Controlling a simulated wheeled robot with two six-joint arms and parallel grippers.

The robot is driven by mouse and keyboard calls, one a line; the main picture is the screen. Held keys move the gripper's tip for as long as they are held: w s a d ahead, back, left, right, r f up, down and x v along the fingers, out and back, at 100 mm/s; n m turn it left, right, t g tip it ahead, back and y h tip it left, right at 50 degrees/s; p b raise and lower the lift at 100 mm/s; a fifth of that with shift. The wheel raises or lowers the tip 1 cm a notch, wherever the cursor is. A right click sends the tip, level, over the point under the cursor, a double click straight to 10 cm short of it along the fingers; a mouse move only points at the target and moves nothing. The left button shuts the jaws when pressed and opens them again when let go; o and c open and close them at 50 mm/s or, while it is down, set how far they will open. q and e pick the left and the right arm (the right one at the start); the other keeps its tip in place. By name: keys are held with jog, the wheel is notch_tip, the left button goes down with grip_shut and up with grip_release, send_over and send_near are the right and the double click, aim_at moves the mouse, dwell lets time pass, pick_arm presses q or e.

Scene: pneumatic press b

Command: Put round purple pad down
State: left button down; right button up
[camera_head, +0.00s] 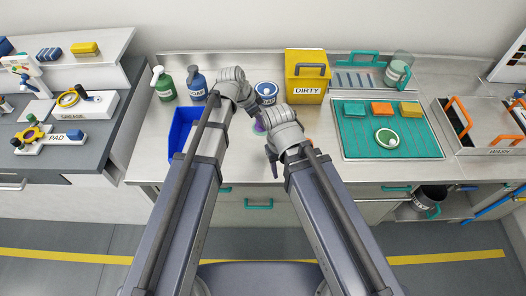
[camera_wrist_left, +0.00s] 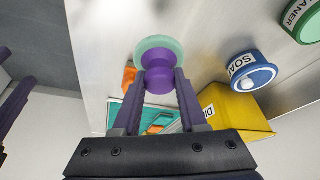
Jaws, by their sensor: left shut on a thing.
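The round purple pad (camera_wrist_left: 158,78) is between the fingertips of my left gripper (camera_wrist_left: 160,84) in the left wrist view. It has a purple grip and a pale green round disc. My left gripper is shut on the purple grip. In the head view only a small purple part of the pad (camera_head: 260,126) shows between my two wrists, over the steel counter. The rest is hidden by my arms; I cannot tell whether the pad touches the counter. My right gripper (camera_head: 287,150) is close by on the right, mostly hidden behind its own wrist.
A blue bin (camera_head: 181,132) stands left of my arms. A blue soap tub (camera_head: 266,91) and the yellow DIRTY box (camera_head: 306,82) stand behind. A teal mat (camera_head: 365,145) with several pads lies right. A PAD stand (camera_head: 55,141) sits on the left bench.

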aim_at(260, 132)
pick_arm(q)
jog(key=shift+s+d+r+n+t, duration=0.2)
jog(key=shift+s+n+t, duration=0.05)
jog(key=shift+s+n, duration=0.3)
jog(key=shift+s+d+r+n+t, duration=0.15)
jog(key=shift+s+n+t, duration=0.1)
jog(key=shift+s+n, duration=0.25)
notch_tip(260, 132, down, 6)
jog(key=b, duration=0.6)
jog(key=shift+f, duration=0.2)
jog(key=shift+f, duration=0.1)
notch_tip(260, 132, down, 4)
jog(key=b, duration=0.3)
jog(key=shift+r+b, duration=0.25)
jog(key=shift+b, duration=0.15)
jog(key=shift+f, duration=0.15)
jog(key=shift+c, duration=2.2)
grip_release()
